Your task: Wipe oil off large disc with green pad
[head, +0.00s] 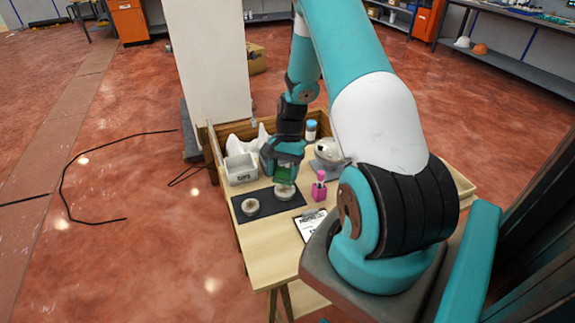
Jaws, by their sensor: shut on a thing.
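Two round pale discs with darker tops sit on a black mat (268,209) on the wooden table. One disc (251,206) is at the mat's left, and the other disc (284,192) is at its right. They look close in size, and I cannot tell which is the large one. My gripper (284,168) points down over the right disc and is shut on the green pad (284,175). The pad is just above or touching that disc; I cannot tell which. Any oil is too small to make out.
A pink holder (319,190) stands right of the discs, with a clipboard (307,226) in front. A rounded metallic object (327,151) and a blue-capped jar (311,130) are behind. My arm hides the table's right part.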

